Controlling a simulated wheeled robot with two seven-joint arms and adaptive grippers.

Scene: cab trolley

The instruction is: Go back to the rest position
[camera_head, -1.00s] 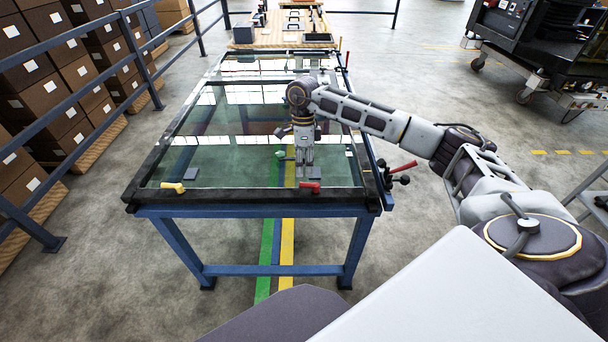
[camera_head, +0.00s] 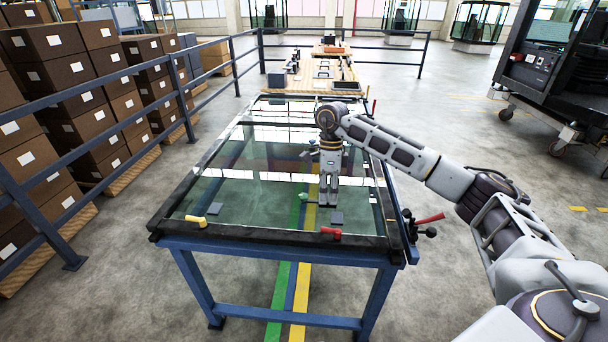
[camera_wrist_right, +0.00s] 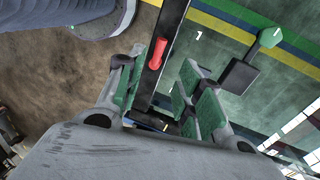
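My right gripper (camera_head: 328,190) hangs pointing down over the near part of a glass-topped blue table (camera_head: 285,248). In the right wrist view its two green-padded fingers (camera_wrist_right: 165,88) are apart, with nothing held between them. A red handle (camera_wrist_right: 157,53) on the black frame edge shows beyond the finger gap; it also shows in the head view (camera_head: 331,232). My right arm (camera_head: 405,152) reaches in from the right, bent at the wrist above the glass. My left gripper is not in view.
A yellow handle (camera_head: 196,221) sits on the frame's near left. A red-handled lever (camera_head: 430,218) juts from the right edge. A dark pad (camera_head: 336,217) lies by the gripper.

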